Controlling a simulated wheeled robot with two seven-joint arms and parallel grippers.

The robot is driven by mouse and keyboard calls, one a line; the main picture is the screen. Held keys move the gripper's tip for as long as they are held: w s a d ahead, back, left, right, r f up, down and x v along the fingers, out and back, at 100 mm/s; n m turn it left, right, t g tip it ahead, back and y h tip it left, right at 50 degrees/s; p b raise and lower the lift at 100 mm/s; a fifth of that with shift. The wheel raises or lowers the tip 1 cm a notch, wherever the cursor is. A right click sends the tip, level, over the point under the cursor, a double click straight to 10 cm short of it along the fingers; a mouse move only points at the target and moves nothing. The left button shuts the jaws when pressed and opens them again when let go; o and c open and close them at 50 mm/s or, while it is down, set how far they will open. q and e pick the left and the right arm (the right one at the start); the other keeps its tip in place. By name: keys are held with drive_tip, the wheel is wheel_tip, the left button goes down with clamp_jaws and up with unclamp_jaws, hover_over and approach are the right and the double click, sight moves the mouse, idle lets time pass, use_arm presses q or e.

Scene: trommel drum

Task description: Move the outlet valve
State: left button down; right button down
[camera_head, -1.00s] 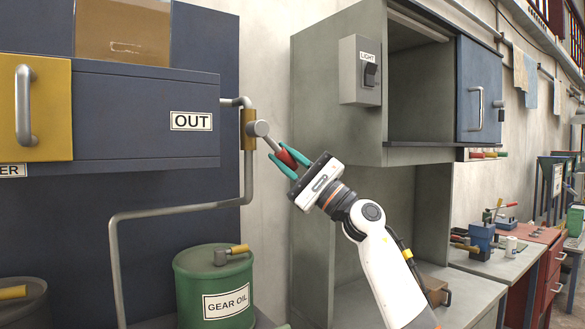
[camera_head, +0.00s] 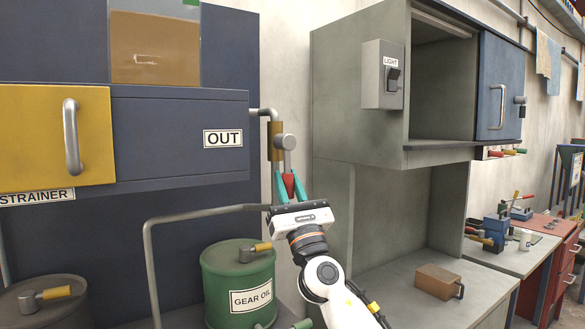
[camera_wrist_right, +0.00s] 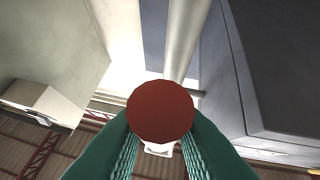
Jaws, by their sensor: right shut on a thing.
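The outlet valve (camera_head: 285,141) is on the grey pipe beside the blue cabinet's OUT label (camera_head: 223,138). It has a round grey hub and a lever with a red grip, which points down from the hub. My right gripper (camera_head: 288,184) comes from below, with its green fingers shut on the red grip, one on each side. In the right wrist view, the round red end of the valve grip (camera_wrist_right: 160,111) sits between the two fingers. My left gripper is not in view.
A green GEAR OIL drum (camera_head: 238,270) stands below left of the valve. A grey cabinet with a LIGHT switch box (camera_head: 384,75) stands to the right of my arm. A brown box (camera_head: 438,281) lies on its lower shelf.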

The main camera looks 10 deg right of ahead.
drive_tip(key=shift+a+m+h+p, duration=0.2)
drive_tip(key=shift+m+h+p, duration=0.1)
drive_tip(key=shift+m+h, duration=0.4)
drive_tip(key=c, duration=1.3)
unclamp_jaws()
drive_tip(key=shift+o, duration=0.2)
drive_tip(key=shift+s, duration=0.1)
drive_tip(key=b+v, duration=0.4)
drive_tip(key=v, duration=0.8)
drive_tip(key=shift+f, duration=0.1)
